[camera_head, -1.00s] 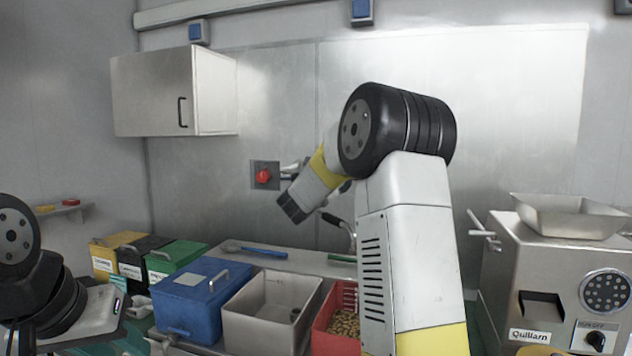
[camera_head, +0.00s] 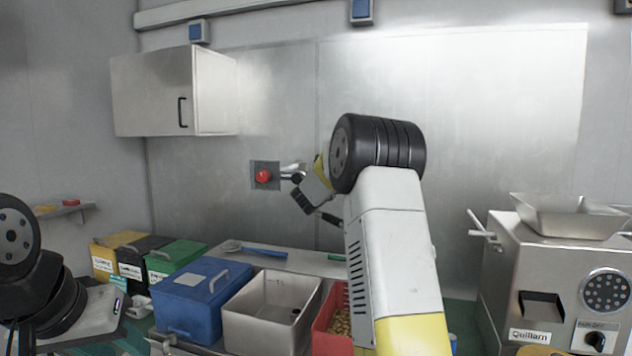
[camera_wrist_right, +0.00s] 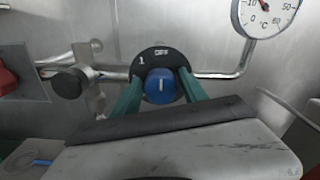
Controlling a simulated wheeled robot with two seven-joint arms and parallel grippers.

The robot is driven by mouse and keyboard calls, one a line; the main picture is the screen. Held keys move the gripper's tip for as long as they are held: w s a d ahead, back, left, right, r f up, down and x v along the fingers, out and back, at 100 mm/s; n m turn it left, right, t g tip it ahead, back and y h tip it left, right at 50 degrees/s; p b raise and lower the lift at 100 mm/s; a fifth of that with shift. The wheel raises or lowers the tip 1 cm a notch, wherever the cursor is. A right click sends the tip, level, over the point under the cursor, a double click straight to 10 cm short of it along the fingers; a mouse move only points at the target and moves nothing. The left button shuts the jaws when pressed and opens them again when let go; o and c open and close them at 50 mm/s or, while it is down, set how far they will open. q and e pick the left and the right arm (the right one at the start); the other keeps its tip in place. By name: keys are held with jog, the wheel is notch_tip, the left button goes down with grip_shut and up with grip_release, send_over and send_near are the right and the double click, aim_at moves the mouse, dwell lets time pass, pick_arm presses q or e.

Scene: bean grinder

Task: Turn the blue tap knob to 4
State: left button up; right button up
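The blue tap knob (camera_wrist_right: 160,86) sits on a black dial plate (camera_wrist_right: 158,62) in the right wrist view. "OFF" shows at the plate's top and "1" at its upper left; other numbers are hidden. The knob's white mark points up, towards "OFF". My right gripper (camera_wrist_right: 160,76) has its green fingers on either side of the knob, apart, with narrow gaps seeming to remain. In the head view my right arm hides the knob. My left gripper (camera_head: 95,312) is low at the left; its fingers are not clear.
A red knob (camera_head: 263,176) is on the wall left of the tap pipes (camera_wrist_right: 95,72). A round thermometer (camera_wrist_right: 264,14) is at the upper right. Below are a blue box (camera_head: 190,305), a steel bin (camera_head: 260,335) and a red bin (camera_head: 325,338). The grinder (camera_head: 535,270) stands right.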

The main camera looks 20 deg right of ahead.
jog(key=c, duration=0.9)
